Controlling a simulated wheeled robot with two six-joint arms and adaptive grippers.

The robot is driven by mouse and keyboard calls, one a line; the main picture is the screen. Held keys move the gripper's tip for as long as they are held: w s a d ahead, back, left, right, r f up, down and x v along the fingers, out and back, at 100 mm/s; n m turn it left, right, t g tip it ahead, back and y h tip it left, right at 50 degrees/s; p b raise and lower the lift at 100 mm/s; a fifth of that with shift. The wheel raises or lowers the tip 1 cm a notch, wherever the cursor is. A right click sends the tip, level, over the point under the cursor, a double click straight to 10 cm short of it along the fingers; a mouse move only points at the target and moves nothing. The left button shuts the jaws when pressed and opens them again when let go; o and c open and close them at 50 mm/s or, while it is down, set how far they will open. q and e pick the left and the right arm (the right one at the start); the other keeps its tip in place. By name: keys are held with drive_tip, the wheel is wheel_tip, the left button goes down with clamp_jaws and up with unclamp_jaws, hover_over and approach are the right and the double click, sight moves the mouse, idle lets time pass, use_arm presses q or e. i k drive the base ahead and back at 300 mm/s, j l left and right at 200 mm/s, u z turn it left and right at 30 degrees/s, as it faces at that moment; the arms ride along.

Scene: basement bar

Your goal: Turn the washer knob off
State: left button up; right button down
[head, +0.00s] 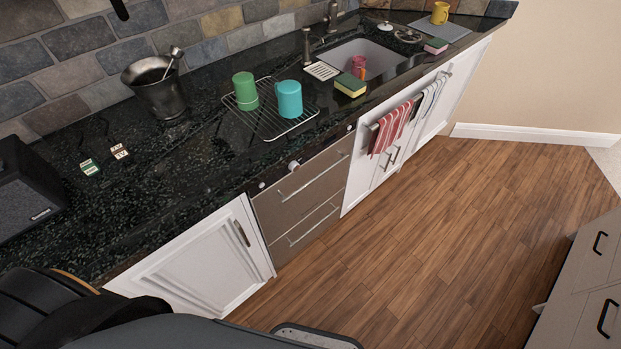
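The washer (281,215) is a brownish-grey two-drawer unit with long bar handles, set under the black counter between white cabinets. A pale knob (293,165) sticks out near the middle of its top strip, just below the counter edge. Smaller light round parts show near the strip's left end (262,185) and right end (350,128). The knob's marking and exact turn are too small to tell. Neither gripper can be made out; only dark and grey parts of my own body show at the bottom left.
A wire rack (270,122) with a green cup (244,92) and a teal cup (289,100) stands on the counter above the washer. A striped towel (391,128) hangs right of it. The wooden floor (420,240) in front is clear; grey drawers (590,285) stand at the right.

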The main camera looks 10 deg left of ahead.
sight(294, 166)
drive_tip(key=u, duration=1)
drive_tip(key=k+u, duration=0.45)
drive_tip(key=u, duration=0.2)
